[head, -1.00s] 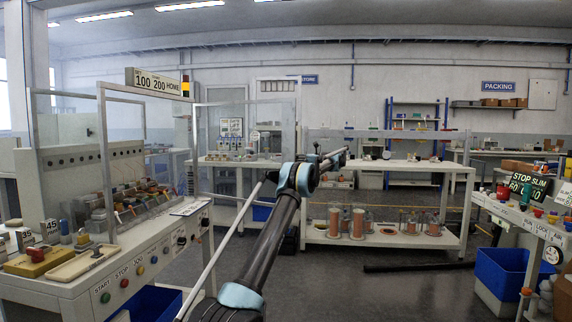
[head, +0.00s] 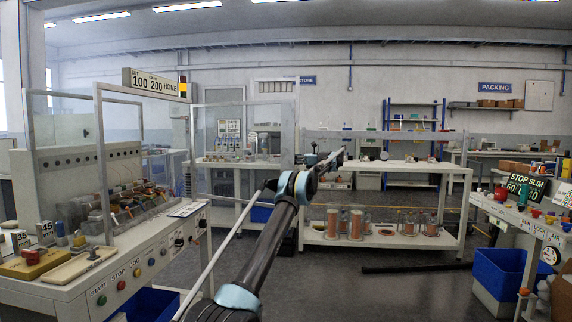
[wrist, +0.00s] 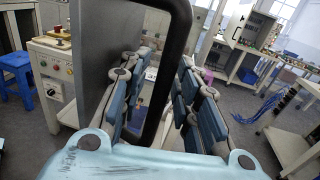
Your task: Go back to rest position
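My arm reaches forward through the middle of the head view. My gripper (head: 334,158) is small and far off there, in front of the back shelving table. In the wrist view my gripper (wrist: 167,78) has its two blue-padded fingers apart.
A control bench (head: 150,262) with buttons and a clear guard stands close at left. A bench with coloured bowls (head: 525,212) is at right, with a blue bin (head: 500,268) below. A table with copper spools (head: 385,243) stands at the back. Floor between is mostly clear.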

